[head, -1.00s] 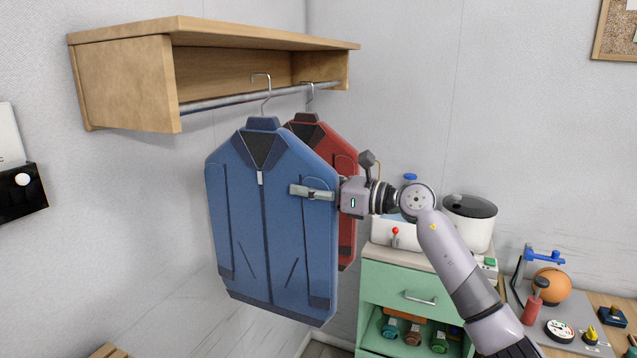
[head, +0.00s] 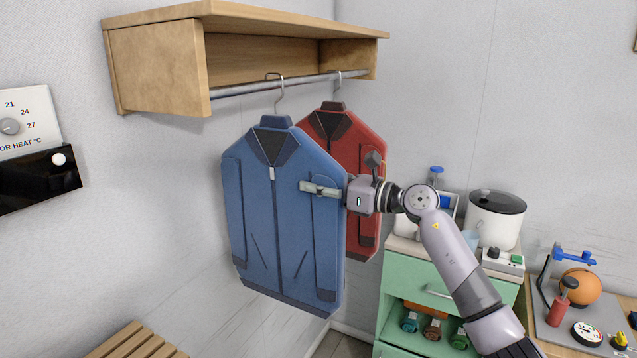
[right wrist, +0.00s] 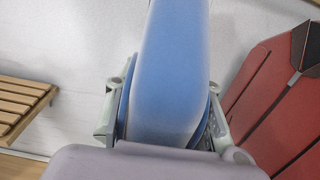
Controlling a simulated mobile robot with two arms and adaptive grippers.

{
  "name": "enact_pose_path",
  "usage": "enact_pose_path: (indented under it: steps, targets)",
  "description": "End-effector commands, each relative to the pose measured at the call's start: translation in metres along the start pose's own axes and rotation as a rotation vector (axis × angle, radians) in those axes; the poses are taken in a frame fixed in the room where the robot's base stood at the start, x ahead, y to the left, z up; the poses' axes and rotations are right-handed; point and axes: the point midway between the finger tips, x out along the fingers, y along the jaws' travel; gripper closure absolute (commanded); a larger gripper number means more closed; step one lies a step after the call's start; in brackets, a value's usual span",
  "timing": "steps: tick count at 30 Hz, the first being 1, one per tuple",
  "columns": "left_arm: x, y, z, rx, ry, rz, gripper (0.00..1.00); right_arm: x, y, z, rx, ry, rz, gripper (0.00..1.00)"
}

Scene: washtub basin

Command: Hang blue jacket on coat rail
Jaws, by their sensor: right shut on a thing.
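The blue jacket (head: 255,215) hangs upright below its metal hanger hook (head: 279,95). The hook's top shows just above the coat rail (head: 240,90) in the head view; I cannot tell for sure whether it bears on the rail. My right gripper (head: 320,189) is shut on the jacket's right edge at the sleeve. In the right wrist view, the jacket's blue edge (right wrist: 170,80) sits between the fingers. My left gripper is not in view.
A red jacket (head: 365,155) hangs on the rail close behind the blue one. A wooden shelf (head: 160,70) is above the rail. A green cabinet (head: 405,272) with a white pot (head: 496,222) stands right. A slatted bench (head: 135,343) is low left.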

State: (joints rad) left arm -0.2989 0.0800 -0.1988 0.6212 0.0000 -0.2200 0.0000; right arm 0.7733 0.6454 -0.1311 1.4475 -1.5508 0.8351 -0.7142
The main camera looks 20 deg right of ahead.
Motion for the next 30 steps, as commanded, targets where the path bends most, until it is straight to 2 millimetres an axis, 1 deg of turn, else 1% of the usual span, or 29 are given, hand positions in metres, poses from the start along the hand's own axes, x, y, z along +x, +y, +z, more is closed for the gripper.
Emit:
enact_pose_path:
  steps: [11, 12, 22, 30]
  targets:
    - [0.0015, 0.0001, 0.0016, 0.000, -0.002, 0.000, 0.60, -0.0005, -0.0002, 0.0005, -0.001, -0.005, -0.001, 1.00]
    - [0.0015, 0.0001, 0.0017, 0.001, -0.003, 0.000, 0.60, -0.0005, -0.0002, 0.0005, -0.001, -0.005, -0.001, 0.63]
    - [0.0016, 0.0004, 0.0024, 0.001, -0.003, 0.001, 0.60, -0.0003, -0.0001, -0.0011, -0.001, -0.002, 0.000, 0.41]
    - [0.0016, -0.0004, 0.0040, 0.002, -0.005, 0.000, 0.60, -0.0001, 0.0000, -0.0040, 0.000, 0.004, 0.000, 0.40]
